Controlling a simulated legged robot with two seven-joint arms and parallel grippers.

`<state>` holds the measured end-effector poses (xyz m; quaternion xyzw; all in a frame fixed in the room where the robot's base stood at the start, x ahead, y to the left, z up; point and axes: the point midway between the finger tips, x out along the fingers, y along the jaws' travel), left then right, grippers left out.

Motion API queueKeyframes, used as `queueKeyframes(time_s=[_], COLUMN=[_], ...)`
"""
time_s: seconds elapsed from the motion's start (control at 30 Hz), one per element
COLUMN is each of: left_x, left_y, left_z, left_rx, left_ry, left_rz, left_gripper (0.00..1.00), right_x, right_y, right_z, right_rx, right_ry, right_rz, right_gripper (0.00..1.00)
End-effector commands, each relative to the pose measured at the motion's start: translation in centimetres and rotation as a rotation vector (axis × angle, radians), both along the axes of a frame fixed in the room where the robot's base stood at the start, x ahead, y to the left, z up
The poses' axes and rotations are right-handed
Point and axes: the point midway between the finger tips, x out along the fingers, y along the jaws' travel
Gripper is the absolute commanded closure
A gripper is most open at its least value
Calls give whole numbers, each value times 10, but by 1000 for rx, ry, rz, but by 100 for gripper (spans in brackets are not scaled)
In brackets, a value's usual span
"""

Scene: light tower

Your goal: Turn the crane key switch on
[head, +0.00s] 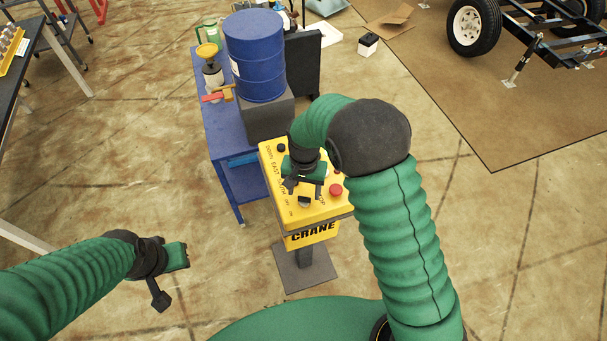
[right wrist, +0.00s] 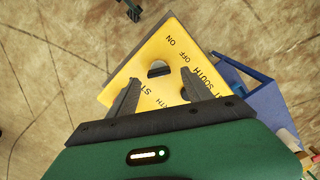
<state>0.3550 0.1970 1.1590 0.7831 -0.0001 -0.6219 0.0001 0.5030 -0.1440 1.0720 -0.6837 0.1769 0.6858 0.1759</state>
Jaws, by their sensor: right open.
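The yellow crane control box (head: 277,212) stands on a pedestal in the middle of the head view. Its dark key switch (head: 304,202) is near the front of its top face, by the ON and OFF labels. The key switch also shows in the right wrist view (right wrist: 158,69). My right gripper (head: 303,191) is open over the box. In the right wrist view its fingertips (right wrist: 161,78) lie on either side of the switch; contact cannot be told. My left gripper (head: 168,275) is away to the left of the box, its opening unclear.
A red button (head: 336,190) is right of the switch, and a black knob (head: 281,147) is at the box's far edge. A blue workbench (head: 222,128) with a blue barrel (head: 255,55) stands behind. The floor left of the box is clear.

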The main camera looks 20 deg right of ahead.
Motion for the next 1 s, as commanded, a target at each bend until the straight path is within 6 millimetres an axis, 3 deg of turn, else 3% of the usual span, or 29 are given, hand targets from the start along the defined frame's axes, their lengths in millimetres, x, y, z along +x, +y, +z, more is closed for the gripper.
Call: queueKeyframes(time_s=[0.3,0.5,0.67,1.0], left_x=[0,0,0,0], left_y=[0,0,0,0], left_z=[-23,-28,-28,-28], left_rx=[0,0,0,0], left_ry=[0,0,0,0], left_rz=[0,0,0,0], left_gripper=[73,73,73,73], right_x=[1,2,1,1], right_y=[1,2,1,1], right_z=[91,131,140,141], right_rx=[1,0,0,0], right_ry=[-6,-1,1,1], right_rz=[0,-1,-1,-1], right_gripper=[42,42,42,42])
